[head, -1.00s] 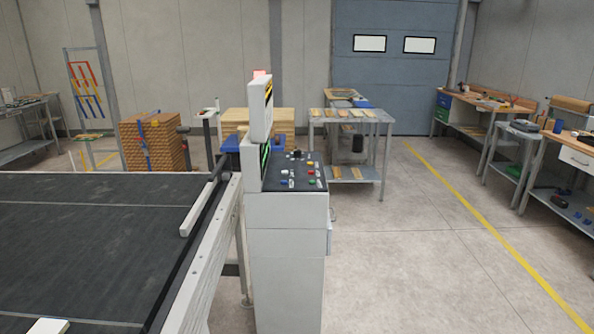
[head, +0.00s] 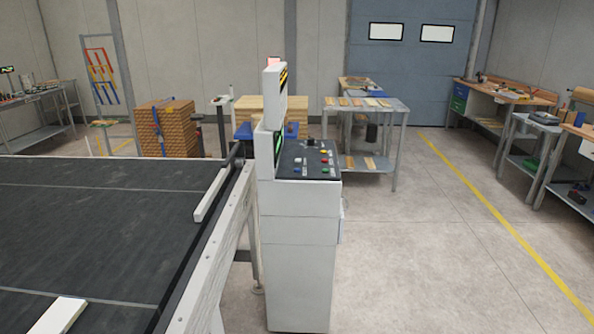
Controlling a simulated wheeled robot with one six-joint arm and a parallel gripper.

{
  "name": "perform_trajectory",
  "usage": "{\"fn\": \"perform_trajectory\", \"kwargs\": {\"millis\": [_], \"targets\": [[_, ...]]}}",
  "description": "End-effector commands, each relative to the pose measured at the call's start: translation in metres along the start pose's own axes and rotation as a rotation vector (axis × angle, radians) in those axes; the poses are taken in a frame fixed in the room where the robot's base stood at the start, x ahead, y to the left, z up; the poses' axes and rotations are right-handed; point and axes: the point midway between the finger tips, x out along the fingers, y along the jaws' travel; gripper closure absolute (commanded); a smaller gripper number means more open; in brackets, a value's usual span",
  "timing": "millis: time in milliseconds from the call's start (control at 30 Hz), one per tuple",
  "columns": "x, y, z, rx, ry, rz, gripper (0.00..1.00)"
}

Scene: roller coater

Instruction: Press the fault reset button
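A white control cabinet (head: 300,235) stands just right of the conveyor's end. Its dark sloped panel (head: 290,168) carries several small buttons in white, blue, red, yellow and green. A blue button (head: 296,170), a red button (head: 324,159) and a green button (head: 325,170) can be told apart. The labels are too small to read, so I cannot tell which is the fault reset button. A screen housing (head: 274,105) rises at the panel's left side, seen nearly edge-on. My gripper is not in view.
A dark conveyor belt (head: 100,220) with a pale side rail (head: 212,270) fills the left. A metal table (head: 398,108) with wooden pieces stands behind the cabinet. Workbenches (head: 505,95) line the right. The floor (head: 430,250) right of the cabinet is clear, crossed by a yellow line.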

Motion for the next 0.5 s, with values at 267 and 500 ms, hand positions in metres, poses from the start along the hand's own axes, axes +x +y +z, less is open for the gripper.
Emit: {"fn": "perform_trajectory", "kwargs": {"millis": [267, 500], "targets": [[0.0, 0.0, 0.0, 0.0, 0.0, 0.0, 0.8], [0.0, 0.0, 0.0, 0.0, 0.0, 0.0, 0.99]]}}
